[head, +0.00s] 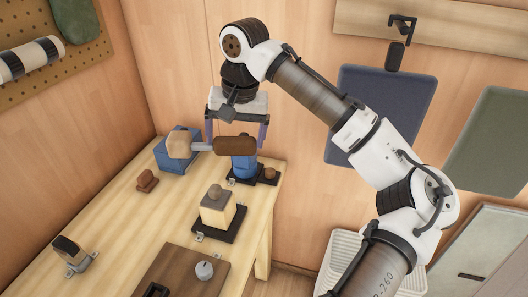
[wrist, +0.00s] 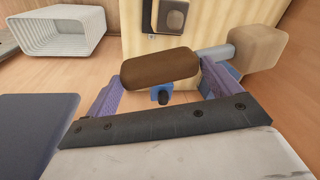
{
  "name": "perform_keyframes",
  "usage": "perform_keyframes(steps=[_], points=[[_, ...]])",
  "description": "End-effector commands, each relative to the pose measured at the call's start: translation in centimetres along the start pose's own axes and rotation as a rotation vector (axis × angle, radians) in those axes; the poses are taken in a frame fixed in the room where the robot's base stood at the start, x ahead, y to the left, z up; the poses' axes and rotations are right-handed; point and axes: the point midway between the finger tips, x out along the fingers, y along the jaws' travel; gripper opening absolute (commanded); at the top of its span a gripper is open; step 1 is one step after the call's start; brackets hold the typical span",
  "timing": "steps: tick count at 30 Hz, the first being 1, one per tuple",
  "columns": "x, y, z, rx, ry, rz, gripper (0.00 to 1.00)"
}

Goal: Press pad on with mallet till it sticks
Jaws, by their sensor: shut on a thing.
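The mallet has a pale tan block head (head: 179,145), a grey shaft (head: 202,147) and a brown handle (head: 235,146). My gripper (head: 236,143) is shut on the brown handle, with its purple fingers at either end of the grip. The mallet is held roughly level above the far end of the workbench, its head pointing left. In the wrist view the handle (wrist: 160,67) lies across between the fingers, and the head (wrist: 257,48) is at upper right. I cannot tell for sure which thing is the pad.
On the bench (head: 130,215) stand a blue box (head: 178,158) behind the mallet head, a blue block (head: 243,168) below the handle, a cream block (head: 217,212) on a black base, a small brown piece (head: 147,181) and a brown board (head: 180,275). A white ribbed bin (head: 340,262) stands right of the bench.

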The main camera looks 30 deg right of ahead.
Motion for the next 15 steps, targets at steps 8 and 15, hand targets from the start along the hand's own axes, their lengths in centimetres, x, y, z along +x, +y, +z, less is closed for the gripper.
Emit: perform_keyframes(steps=[8,15], points=[[-0.5,5.1,4.7,0.227,0.034,0.023,0.53],[-0.4,5.9,5.8,0.28,0.042,0.026,0.53]])
